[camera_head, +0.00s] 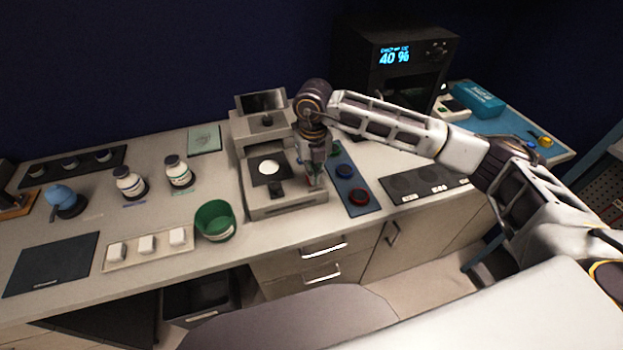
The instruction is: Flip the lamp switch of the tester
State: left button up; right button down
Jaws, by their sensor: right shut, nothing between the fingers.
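The tester (252,195) is a beige bench device near the middle of the counter. It has a small dark screen (262,101) on top, a dark plate with a round white disc (269,167), and a dark knob-like part at its front. My right gripper (316,184) points down at the right side of the tester, its fingers shut and empty. It is low over the tester's right front edge; I cannot tell whether it touches. The lamp switch cannot be made out and may be hidden by the gripper. My left gripper is not in view.
A blue strip with round red and blue pieces (353,183) lies just right of the gripper. A green cup (214,222) and two white bottles (179,173) stand to the left. A dark box with a lit display (406,65) stands behind my right arm.

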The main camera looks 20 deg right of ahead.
jog(key=shift+f+b, duration=0.7)
jog(key=shift+f, duration=0.25)
dwell(1.1)
jog(key=shift+r, duration=0.1)
jog(key=shift+r+p, duration=1.55)
jog(key=shift+r, duration=1.9)
jog(key=shift+f, duration=0.1)
